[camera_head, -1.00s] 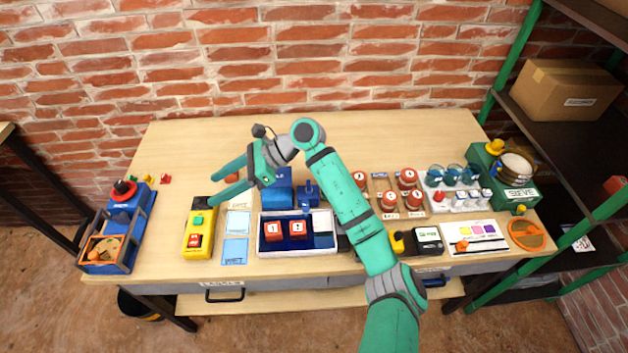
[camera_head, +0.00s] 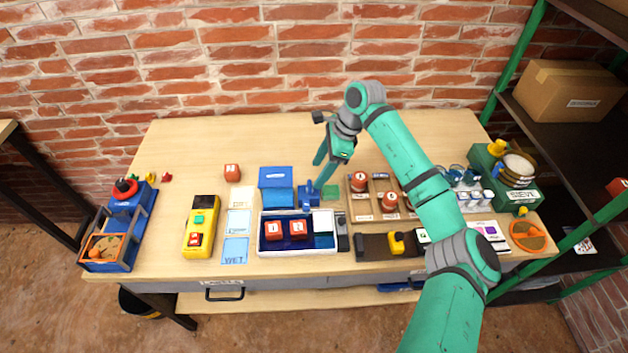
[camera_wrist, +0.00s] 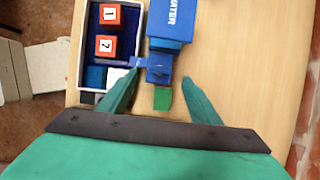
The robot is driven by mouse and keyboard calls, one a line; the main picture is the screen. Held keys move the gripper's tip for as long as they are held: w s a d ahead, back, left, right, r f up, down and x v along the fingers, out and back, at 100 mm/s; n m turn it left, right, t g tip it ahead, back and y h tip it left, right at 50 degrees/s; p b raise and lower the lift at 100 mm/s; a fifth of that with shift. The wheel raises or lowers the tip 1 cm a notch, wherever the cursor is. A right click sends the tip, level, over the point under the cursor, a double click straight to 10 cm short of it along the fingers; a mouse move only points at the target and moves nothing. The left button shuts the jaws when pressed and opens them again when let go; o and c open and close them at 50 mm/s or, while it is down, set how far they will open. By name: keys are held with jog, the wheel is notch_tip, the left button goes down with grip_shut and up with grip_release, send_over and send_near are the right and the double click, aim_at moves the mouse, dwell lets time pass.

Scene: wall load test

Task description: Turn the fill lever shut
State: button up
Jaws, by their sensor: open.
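A blue water unit (camera_head: 276,190) marked "WATER" stands behind the tray, and shows at the top of the wrist view (camera_wrist: 172,20). On its right is a smaller blue valve part (camera_head: 308,196). In the wrist view a thin blue bar (camera_wrist: 139,62), which looks like the fill lever, reaches from this part toward the tray. My gripper (camera_head: 317,176) is open and empty above the valve part. In the wrist view its fingertips (camera_wrist: 161,76) lie either side of the valve part and a green block (camera_wrist: 162,98). I cannot tell whether they touch anything.
A white-rimmed tray (camera_head: 298,252) holds red numbered cubes in front of the unit. A wooden rack (camera_head: 376,207) with red-topped pieces is close on the right. The table's back strip is clear.

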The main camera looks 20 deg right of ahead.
aim_at(310, 185)
jog(key=shift+x, duration=2.95)
jog(key=shift+a, duration=0.1)
jog(key=c, duration=1)
jog(key=shift+c, duration=0.2)
